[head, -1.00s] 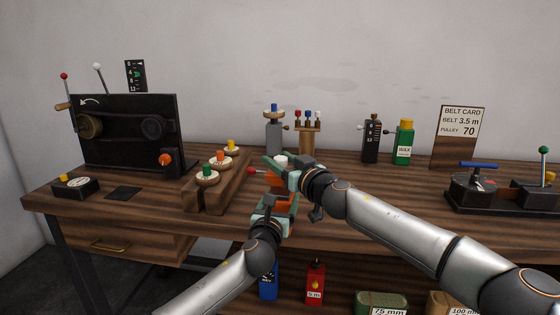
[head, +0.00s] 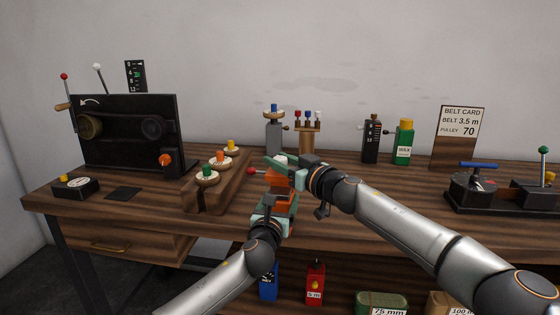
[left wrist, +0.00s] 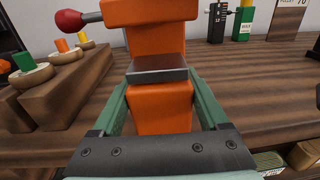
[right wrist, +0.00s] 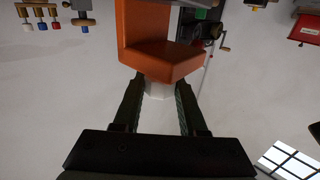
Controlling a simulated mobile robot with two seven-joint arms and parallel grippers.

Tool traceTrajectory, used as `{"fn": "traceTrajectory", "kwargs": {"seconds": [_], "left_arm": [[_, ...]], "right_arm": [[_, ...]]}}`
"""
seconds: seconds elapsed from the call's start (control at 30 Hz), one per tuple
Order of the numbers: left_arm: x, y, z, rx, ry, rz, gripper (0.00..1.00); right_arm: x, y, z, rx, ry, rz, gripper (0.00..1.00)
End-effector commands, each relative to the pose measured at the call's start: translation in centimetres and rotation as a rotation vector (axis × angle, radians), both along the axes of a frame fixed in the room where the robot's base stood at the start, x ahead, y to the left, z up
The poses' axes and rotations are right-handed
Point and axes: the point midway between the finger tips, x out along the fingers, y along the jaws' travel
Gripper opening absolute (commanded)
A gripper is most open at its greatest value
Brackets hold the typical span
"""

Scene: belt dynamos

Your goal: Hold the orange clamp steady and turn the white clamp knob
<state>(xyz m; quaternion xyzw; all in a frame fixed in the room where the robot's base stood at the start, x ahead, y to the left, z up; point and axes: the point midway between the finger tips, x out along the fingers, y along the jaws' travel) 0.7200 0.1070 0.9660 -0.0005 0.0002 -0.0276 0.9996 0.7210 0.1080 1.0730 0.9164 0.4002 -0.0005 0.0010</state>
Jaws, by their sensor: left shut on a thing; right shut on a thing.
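The orange clamp (left wrist: 150,45) stands at the table's front edge; it also shows in the head view (head: 277,181) and fills the top of the right wrist view (right wrist: 150,45). A lever with a red ball (left wrist: 69,20) sticks out to its left. My left gripper (head: 272,212) is shut on the clamp's lower orange body, one finger on each side in the left wrist view (left wrist: 160,108). The white knob (right wrist: 160,90) sits between the fingers of my right gripper (right wrist: 160,92), which is shut on it. In the head view my right gripper (head: 282,165) covers most of the knob.
A wooden rack (head: 217,182) with several coloured-knob pulleys stands close left of the clamp. A black machine panel (head: 125,135) stands farther left. A grey post (head: 274,137) and a green bottle (head: 403,142) stand behind. The tabletop right of the clamp lies under my right arm.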

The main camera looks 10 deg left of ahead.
Motion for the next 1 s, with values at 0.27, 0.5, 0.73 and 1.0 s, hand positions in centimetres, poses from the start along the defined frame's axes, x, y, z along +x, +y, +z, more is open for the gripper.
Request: {"fn": "traceTrajectory", "kwargs": {"seconds": [0.27,0.5,0.73,1.0], "left_arm": [[-0.10,-0.24,-0.21,0.005,0.001,-0.005,0.00],[-0.12,-0.28,-0.21,0.005,0.001,-0.006,0.00],[-0.12,-0.27,-0.22,0.005,0.002,-0.006,0.00],[-0.10,-0.25,-0.24,0.003,0.002,-0.006,0.00]], "right_arm": [[0.16,-0.06,0.03,0.001,-0.003,0.107,0.00],[0.00,-0.16,-0.01,0.001,-0.002,0.142,0.00],[-0.02,-0.16,-0.04,0.001,-0.002,0.143,0.00],[-0.04,-0.12,-0.04,0.001,-0.002,0.143,0.68]]}}
